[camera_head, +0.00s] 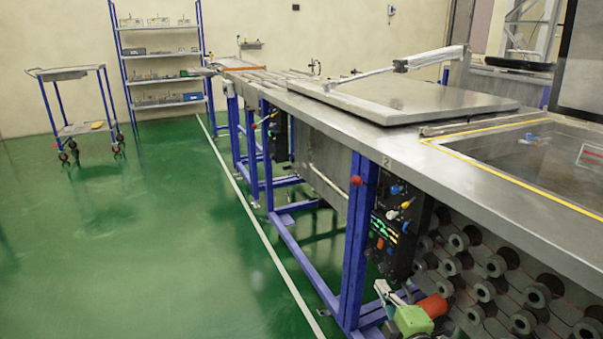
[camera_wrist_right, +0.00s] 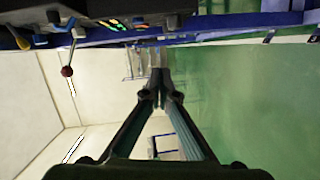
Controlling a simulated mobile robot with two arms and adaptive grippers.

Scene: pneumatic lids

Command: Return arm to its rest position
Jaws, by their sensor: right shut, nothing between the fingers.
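My right gripper (camera_head: 384,291) shows at the bottom of the head view, low in front of the workbench frame and below the black control panel (camera_head: 397,230). In the right wrist view its two dark fingers (camera_wrist_right: 156,82) meet at their tips, shut with nothing between them. The control panel, with knobs and a red-tipped lever, shows at the upper left of the right wrist view (camera_wrist_right: 105,18). The gripper appears apart from the panel. My left gripper is not in view.
A long metal workbench (camera_head: 345,118) on blue legs carries a flat lid (camera_head: 420,97) with a raised bar. Rollers (camera_head: 485,290) lie under its near end. The green floor (camera_head: 130,240) at left is open. A blue-legged cart (camera_head: 80,130) and shelf rack (camera_head: 160,55) stand far back.

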